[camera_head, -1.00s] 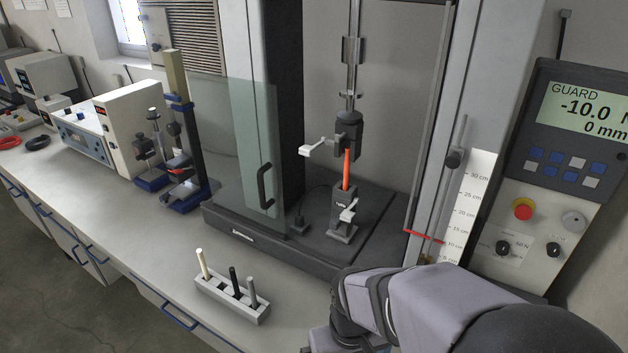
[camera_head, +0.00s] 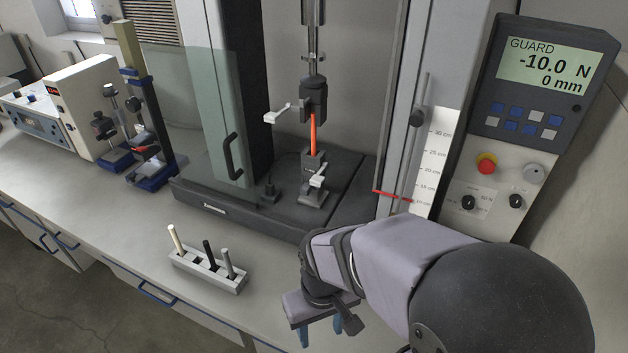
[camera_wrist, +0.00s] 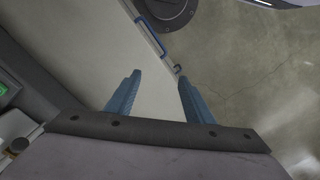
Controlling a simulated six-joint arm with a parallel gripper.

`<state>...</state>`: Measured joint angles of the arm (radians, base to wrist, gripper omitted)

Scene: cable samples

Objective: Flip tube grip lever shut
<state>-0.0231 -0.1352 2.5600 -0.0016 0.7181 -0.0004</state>
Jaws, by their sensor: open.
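An orange tube (camera_head: 313,132) stands upright in the test machine between an upper dark grip (camera_head: 313,98) and a lower grip (camera_head: 313,178). A pale lever (camera_head: 283,113) sticks out to the left from the upper grip. Another pale lever (camera_head: 318,178) sits against the front of the lower grip. My gripper (camera_head: 320,335) is over the bench front, below and in front of the machine, apart from both levers. In the wrist view its two blue fingers (camera_wrist: 155,95) are apart with nothing between them, over the bench edge.
A glass guard door (camera_head: 205,115) with a black handle stands open at the machine's left. A rack (camera_head: 207,271) with three rods stands on the bench left of my gripper. A control panel (camera_head: 535,75) reads GUARD, -10.0 N, 0 mm. The bench between rack and machine is clear.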

